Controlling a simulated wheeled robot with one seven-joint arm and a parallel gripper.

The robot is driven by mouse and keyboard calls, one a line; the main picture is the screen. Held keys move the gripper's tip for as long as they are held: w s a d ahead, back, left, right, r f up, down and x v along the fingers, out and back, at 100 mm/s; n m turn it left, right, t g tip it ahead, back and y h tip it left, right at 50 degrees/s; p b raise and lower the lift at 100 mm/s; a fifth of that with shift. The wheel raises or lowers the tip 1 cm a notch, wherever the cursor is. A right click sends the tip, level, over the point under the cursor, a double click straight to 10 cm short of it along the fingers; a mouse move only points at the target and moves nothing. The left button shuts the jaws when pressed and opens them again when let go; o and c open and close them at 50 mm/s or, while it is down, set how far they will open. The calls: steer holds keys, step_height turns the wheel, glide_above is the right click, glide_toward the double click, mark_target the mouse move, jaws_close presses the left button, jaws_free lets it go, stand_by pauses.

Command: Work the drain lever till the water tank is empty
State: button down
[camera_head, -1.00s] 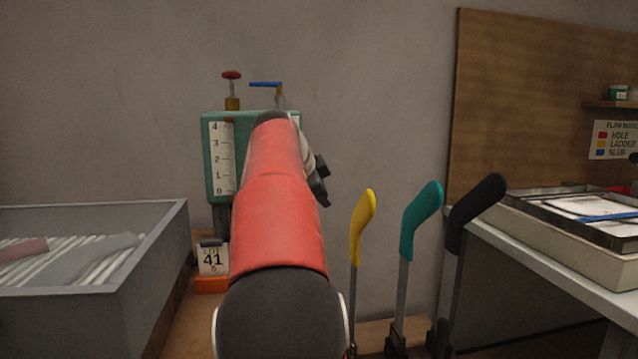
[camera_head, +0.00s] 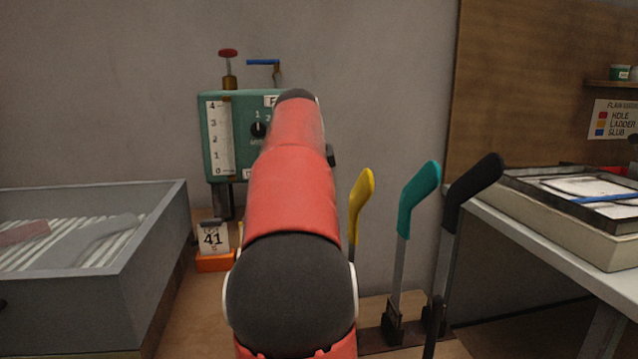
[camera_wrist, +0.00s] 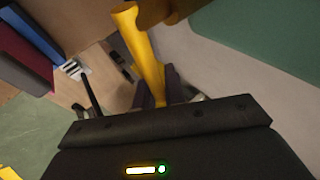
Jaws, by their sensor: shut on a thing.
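The teal tank box (camera_head: 217,140) stands against the wall at the left of the head view, with a white 0-to-4 scale (camera_head: 213,137). I cannot read the water level. A red knob (camera_head: 228,53) and a blue-handled valve (camera_head: 263,62) stand on top. My gripper (camera_wrist: 158,88) is hidden behind my arm in the head view. In the wrist view its dark fingers are shut on a yellow lever (camera_wrist: 143,52). A yellow-handled lever (camera_head: 362,190) also shows in the head view, right of my arm; I cannot tell whether it is the same one.
A teal lever (camera_head: 418,190) and a black lever (camera_head: 472,190) stand to the right. A grey bin (camera_head: 150,225) is at the left. An orange stand (camera_head: 214,262) with a "41" card is below the tank. A white table (camera_head: 540,240) is at the right.

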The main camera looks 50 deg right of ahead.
steer(key=c, duration=1.5)
jaws_free()
steer(key=v, duration=0.7)
steer(key=shift+s+a+r+p, duration=0.1)
steer(key=shift+a+r+p, duration=0.15)
steer(key=shift+r+p, duration=0.05)
